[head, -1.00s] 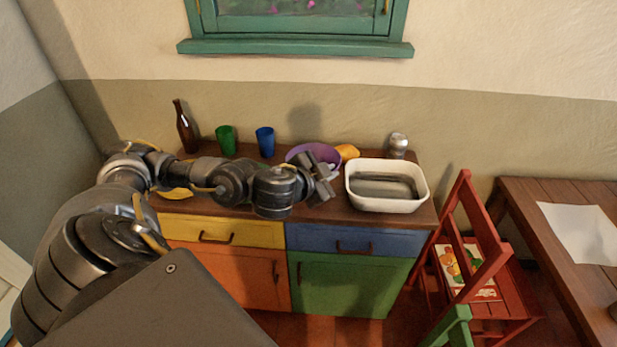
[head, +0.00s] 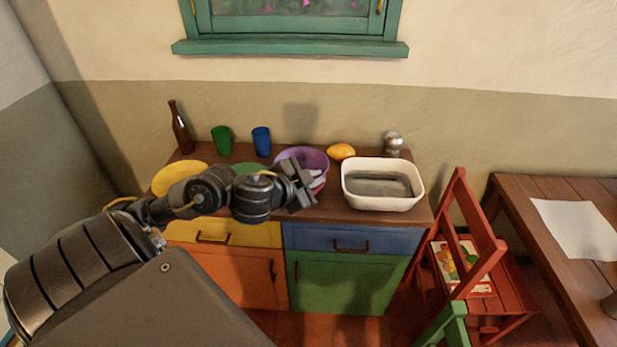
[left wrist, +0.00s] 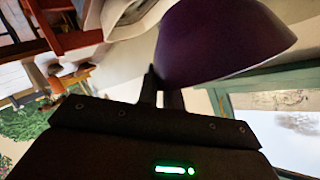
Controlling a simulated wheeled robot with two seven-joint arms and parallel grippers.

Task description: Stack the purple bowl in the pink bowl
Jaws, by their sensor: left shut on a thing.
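The purple bowl (head: 305,157) is at the back middle of the cabinet top, partly hidden by my left gripper (head: 312,184). In the left wrist view the purple bowl (left wrist: 225,40) looms large just past the fingers, and my left gripper (left wrist: 160,92) is shut on its edge. I cannot tell whether the bowl touches the cabinet top. I cannot make out a pink bowl; pale shapes by the fingers are too small to tell. My right gripper is not in view.
A white basin (head: 352,197) stands just right of the gripper. A lemon-like yellow fruit (head: 341,151) and a metal shaker (head: 393,143) are behind. Left are a yellow plate (head: 172,178), a green plate (head: 246,168), green (head: 221,140) and blue (head: 261,141) cups and a brown bottle (head: 180,130).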

